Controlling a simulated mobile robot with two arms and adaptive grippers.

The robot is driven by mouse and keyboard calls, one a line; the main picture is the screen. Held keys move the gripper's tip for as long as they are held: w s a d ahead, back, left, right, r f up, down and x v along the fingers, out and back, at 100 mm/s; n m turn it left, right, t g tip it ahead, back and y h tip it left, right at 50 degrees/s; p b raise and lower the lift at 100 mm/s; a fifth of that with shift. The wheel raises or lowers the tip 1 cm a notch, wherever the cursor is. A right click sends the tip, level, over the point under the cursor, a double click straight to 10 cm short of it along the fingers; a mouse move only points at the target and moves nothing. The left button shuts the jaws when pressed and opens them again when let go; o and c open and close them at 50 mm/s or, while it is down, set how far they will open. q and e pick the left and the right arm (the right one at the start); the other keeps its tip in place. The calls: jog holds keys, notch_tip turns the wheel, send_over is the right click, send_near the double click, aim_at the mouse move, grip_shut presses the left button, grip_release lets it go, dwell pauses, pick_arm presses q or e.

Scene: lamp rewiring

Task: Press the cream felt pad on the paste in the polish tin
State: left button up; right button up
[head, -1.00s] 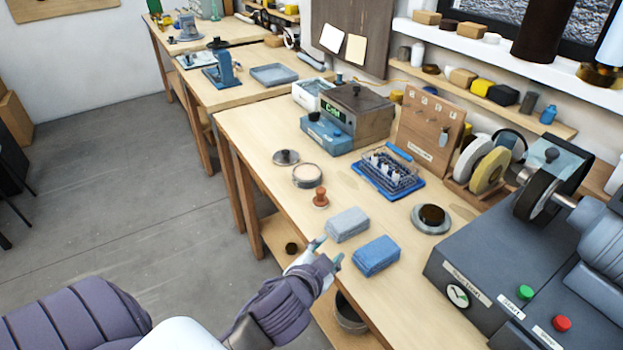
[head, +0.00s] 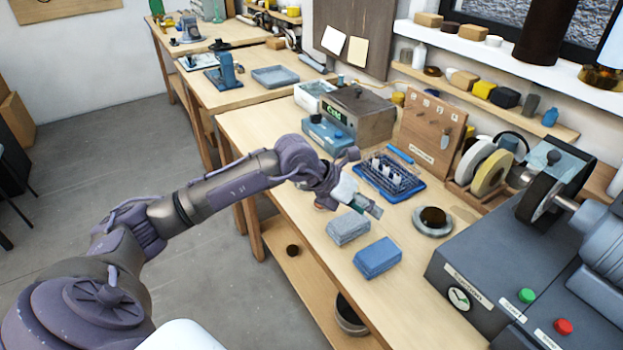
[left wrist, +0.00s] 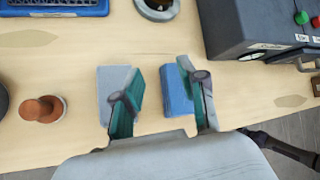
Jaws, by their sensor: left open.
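The felt pad shows in the left wrist view as a pale round base (left wrist: 63,106) under a turned reddish-brown wooden knob (left wrist: 40,109), standing on the bench. In the head view my left arm mostly hides it. My left gripper (head: 369,207) is open and empty, above the bench near two folded cloths. In the left wrist view its fingers (left wrist: 160,95) are spread, with the pad off to their left.
A grey cloth (head: 348,228) and a blue cloth (head: 377,257) lie below and in front of the gripper. A round dish with dark contents (head: 432,221), a blue rack (head: 389,177) and the grinding machine (head: 520,287) stand to the right.

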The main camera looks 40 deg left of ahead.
pick_arm(q)
jog(key=a+n+g+y, duration=0.1)
jog(key=a+y, duration=0.5)
jog(key=a, duration=0.9)
jog(key=shift+d+b+x, duration=0.15)
jog(key=shift+b+x, duration=0.6)
jog(key=shift+x, duration=0.55)
jog(key=shift+d+b+x, duration=0.1)
jog(key=shift+b+x, duration=0.65)
jog(key=shift+x, duration=0.5)
jog(key=shift+w+b+x, duration=0.2)
jog(key=shift+b+x, duration=0.75)
jog(key=shift+x, duration=0.25)
jog(key=shift+r, duration=0.1)
jog(key=shift+c, duration=0.2)
grip_shut()
jog(key=shift+r+p, duration=1.6)
jog(key=shift+r, duration=1)
